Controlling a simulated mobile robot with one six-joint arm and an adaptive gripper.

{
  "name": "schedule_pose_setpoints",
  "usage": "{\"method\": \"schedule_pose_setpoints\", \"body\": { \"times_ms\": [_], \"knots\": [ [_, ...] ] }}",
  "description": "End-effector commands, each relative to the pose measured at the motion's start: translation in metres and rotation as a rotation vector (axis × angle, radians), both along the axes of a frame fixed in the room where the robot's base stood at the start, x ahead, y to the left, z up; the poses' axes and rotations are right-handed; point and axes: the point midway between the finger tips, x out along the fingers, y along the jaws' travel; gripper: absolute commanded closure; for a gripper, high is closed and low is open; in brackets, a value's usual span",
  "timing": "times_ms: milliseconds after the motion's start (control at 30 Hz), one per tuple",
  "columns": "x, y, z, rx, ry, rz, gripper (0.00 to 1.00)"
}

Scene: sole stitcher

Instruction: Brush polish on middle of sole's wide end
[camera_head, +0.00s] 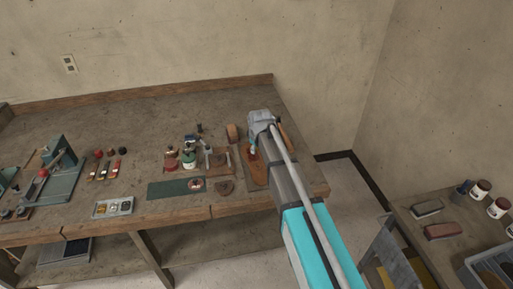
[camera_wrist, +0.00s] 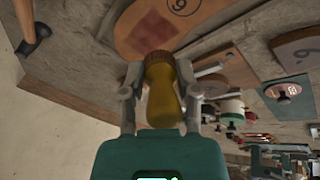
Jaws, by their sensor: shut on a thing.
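My gripper (camera_wrist: 160,82) is shut on a brush with a yellow-brown handle (camera_wrist: 163,108) in the wrist view. The brown sole (camera_wrist: 127,32) lies beyond the brush, with a dark red patch (camera_wrist: 153,30) on its surface and a circled number. The brush tip is hidden behind its handle and collar, so I cannot tell whether it touches the sole. In the head view my gripper (camera_head: 255,150) is over the far part of the sole (camera_head: 259,178), near the bench's right end, and partly hides it.
The wooden bench (camera_head: 130,120) holds a green mat (camera_head: 170,188), a small grey parts tray (camera_head: 113,207), a white-and-green jar (camera_head: 189,160) and a brown numbered piece (camera_wrist: 300,50). A wooden-handled tool (camera_wrist: 31,38) lies near the bench edge. A side table (camera_head: 445,245) stands at right.

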Motion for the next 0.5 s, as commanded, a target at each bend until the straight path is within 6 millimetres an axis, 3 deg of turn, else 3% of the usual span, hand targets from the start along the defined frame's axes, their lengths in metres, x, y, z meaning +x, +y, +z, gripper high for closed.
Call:
{"method": "schedule_pose_setpoints", "body": {
  "times_ms": [300,500],
  "knots": [
    [0.0,0.0,0.024,0.0,0.0,0.0,1.0],
    [0.0,0.0,0.029,0.0,0.0,0.0,1.0]
  ]
}}
